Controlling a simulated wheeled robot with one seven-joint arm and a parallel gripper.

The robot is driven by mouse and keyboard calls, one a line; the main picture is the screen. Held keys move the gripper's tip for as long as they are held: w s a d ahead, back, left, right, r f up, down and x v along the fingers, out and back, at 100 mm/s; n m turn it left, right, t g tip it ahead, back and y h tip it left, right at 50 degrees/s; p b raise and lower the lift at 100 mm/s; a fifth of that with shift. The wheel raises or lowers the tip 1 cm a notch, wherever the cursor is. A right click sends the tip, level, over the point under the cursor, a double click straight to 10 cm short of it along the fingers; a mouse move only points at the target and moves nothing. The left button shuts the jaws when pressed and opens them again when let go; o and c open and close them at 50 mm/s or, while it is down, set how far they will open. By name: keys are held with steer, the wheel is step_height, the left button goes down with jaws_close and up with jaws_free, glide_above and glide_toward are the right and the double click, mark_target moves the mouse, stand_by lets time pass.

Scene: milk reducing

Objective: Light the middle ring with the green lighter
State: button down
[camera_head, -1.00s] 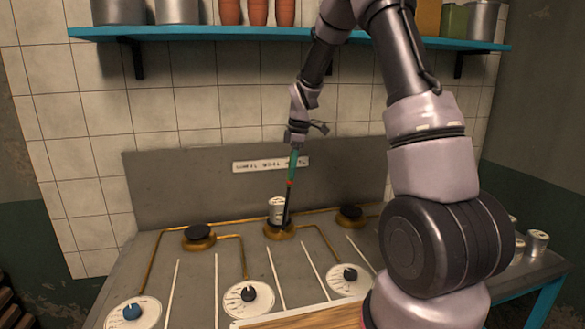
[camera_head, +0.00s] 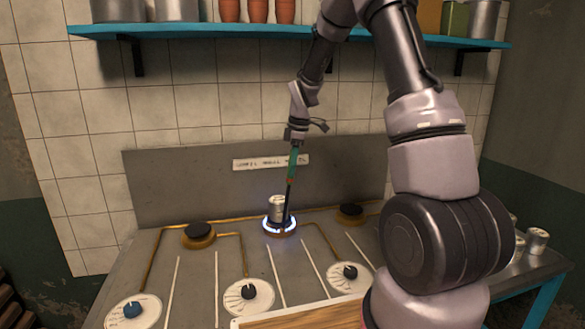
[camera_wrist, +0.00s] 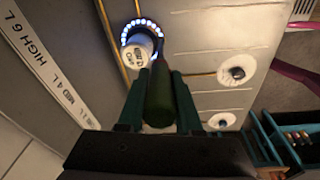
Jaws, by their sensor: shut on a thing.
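My gripper (camera_head: 297,138) is shut on the green lighter (camera_head: 294,162), which points down with its long dark tip at the middle ring (camera_head: 268,230). The middle ring burns with a circle of blue-white flame. A metal can (camera_head: 277,206) stands at this ring, just behind the lighter's tip. In the wrist view the green lighter (camera_wrist: 160,97) lies between my gripper's green fingers (camera_wrist: 157,100). The lit ring (camera_wrist: 153,27) circles part of the can (camera_wrist: 134,58), whose pale top bears writing too small to read. The lighter's tip is hidden there.
Unlit left ring (camera_head: 199,240) and right ring (camera_head: 351,214) flank it. A blue shelf (camera_head: 230,32) hangs above. Small cans (camera_head: 537,240) stand at the right.

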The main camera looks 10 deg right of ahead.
mark_target(291, 150)
steer(key=shift+r, duration=3.8)
steer(key=shift+s, duration=0.1)
